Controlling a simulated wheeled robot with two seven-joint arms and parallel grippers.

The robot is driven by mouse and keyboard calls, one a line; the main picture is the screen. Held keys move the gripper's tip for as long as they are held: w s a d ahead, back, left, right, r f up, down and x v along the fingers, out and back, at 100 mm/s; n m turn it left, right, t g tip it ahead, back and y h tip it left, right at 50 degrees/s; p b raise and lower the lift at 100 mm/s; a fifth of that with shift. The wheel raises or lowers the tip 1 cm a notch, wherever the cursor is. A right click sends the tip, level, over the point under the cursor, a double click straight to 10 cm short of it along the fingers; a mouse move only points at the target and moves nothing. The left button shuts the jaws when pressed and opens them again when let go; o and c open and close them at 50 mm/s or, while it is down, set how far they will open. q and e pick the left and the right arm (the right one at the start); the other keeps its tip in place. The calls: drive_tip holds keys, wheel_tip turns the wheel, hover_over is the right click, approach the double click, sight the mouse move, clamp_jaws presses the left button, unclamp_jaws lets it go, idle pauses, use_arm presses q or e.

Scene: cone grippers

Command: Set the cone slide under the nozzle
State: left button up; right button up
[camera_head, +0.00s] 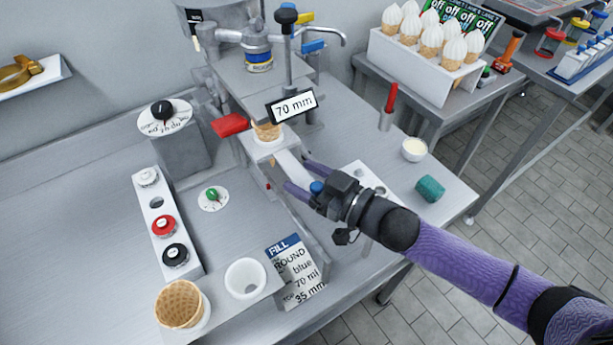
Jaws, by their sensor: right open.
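The cone slide (292,166) is a pale bar running out toward the front from beneath the machine (258,62). A waffle cone (267,132) stands in a white holder at its inner end, below the machine's head. The nozzle itself is hidden, so I cannot tell if the cone is exactly under it. My right gripper (298,174) is open, with its purple fingers on either side of the slide. A blue knob (317,187) shows between the fingers near the palm; I cannot tell if they touch it. My left gripper is out of view.
A "70 mm" sign (291,105) hangs above the slide. At the front left are a waffle cone (182,304), a white cup (245,278) and a fill card (296,270). A green sponge (430,189) and white bowl (414,149) stand right of the slide.

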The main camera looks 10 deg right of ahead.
wheel_tip(320, 180, up, 10)
drive_tip(key=p, duration=0.3)
drive_tip(key=shift+f, duration=0.15)
